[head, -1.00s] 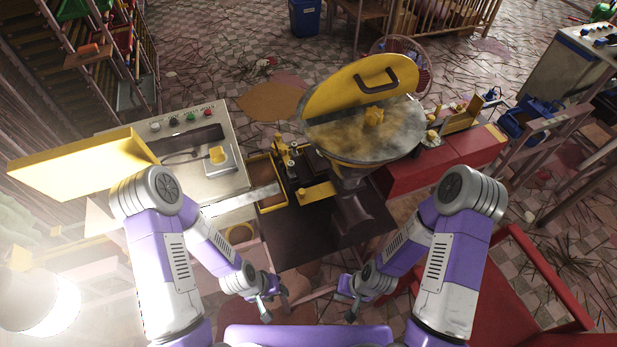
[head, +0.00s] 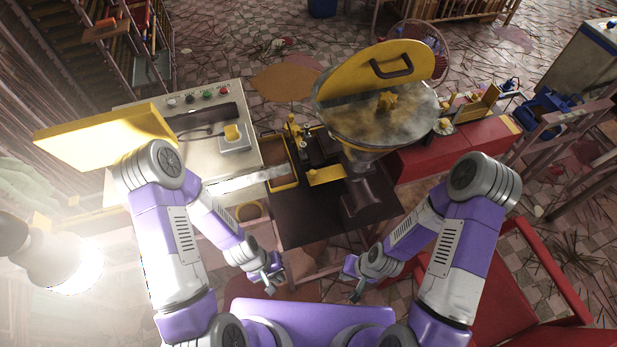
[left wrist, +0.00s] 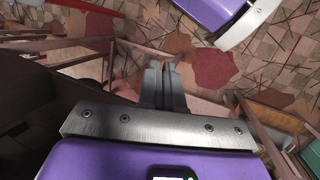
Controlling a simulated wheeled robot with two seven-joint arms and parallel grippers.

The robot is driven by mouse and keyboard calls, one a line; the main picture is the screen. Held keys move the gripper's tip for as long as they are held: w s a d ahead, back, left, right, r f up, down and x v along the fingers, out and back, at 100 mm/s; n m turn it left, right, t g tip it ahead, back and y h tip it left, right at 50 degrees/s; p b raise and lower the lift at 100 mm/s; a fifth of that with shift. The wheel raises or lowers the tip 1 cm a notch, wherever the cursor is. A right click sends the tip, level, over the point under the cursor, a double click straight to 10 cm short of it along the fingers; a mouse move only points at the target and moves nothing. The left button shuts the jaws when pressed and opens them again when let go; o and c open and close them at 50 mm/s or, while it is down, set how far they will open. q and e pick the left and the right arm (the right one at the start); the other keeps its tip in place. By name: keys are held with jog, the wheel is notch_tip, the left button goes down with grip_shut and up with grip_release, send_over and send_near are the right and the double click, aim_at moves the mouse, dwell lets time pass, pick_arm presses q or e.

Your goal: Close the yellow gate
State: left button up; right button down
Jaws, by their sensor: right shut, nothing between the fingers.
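Several yellow parts are in the head view, and I cannot tell for sure which is the gate. A yellow half-round lid (head: 362,82) with a dark handle stands raised on the round hopper (head: 345,122), whose other half is uncovered. A flat yellow panel (head: 104,138) stands tilted at the left of the control box. A small yellow plate (head: 326,176) is beside the extruder. My left gripper (head: 272,282) is low, in front of the dark table, empty; its fingers lie together in the left wrist view (left wrist: 164,84). My right gripper (head: 356,292) is shut and empty, right of it.
The control box (head: 190,140) with coloured buttons stands at left. The dark table (head: 305,215) bears the extruder. A red bench (head: 430,165) with small yellow parts is at right, and a red frame (head: 545,270) stands nearer. A bright lamp (head: 60,260) is at lower left.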

pick_arm(q)
jog(key=n, duration=0.1)
jog(key=s+r+n+g+h, duration=0.1)
jog(key=n, duration=0.1)
jog(key=n+h+b, duration=0.1)
jog(key=shift+s+r+n+g, duration=0.25)
jog(key=shift+s+n+g, duration=0.15)
grip_shut()
jog(key=w+a+r+n+t+h+b, duration=0.1)
jog(key=w+a+r+n+t+h, duration=0.25)
jog(key=w+r+n+t, duration=0.45)
jog(key=w+a+r+n+t+h+b, duration=0.1)
jog(key=w+a+r+n+t+h, duration=0.1)
jog(key=w+r+n+t+h, duration=0.5)
jog(key=g+y, duration=0.2)
send_near(318, 180)
jog(key=shift+n, duration=0.4)
jog(key=w+d+r, duration=0.1)
jog(key=w, duration=0.1)
jog(key=w+d+r, duration=0.1)
jog(key=d, duration=0.1)
jog(key=shift+w+d+r, duration=0.1)
jog(key=shift+w+r, duration=0.05)
jog(key=shift+w, duration=0.25)
jog(key=x, duration=0.3)
jog(key=s+x, duration=0.1)
jog(key=x, duration=0.1)
jog(key=shift+w+d, duration=0.1)
jog(key=shift+d, duration=0.4)
jog(key=shift+r, duration=0.1)
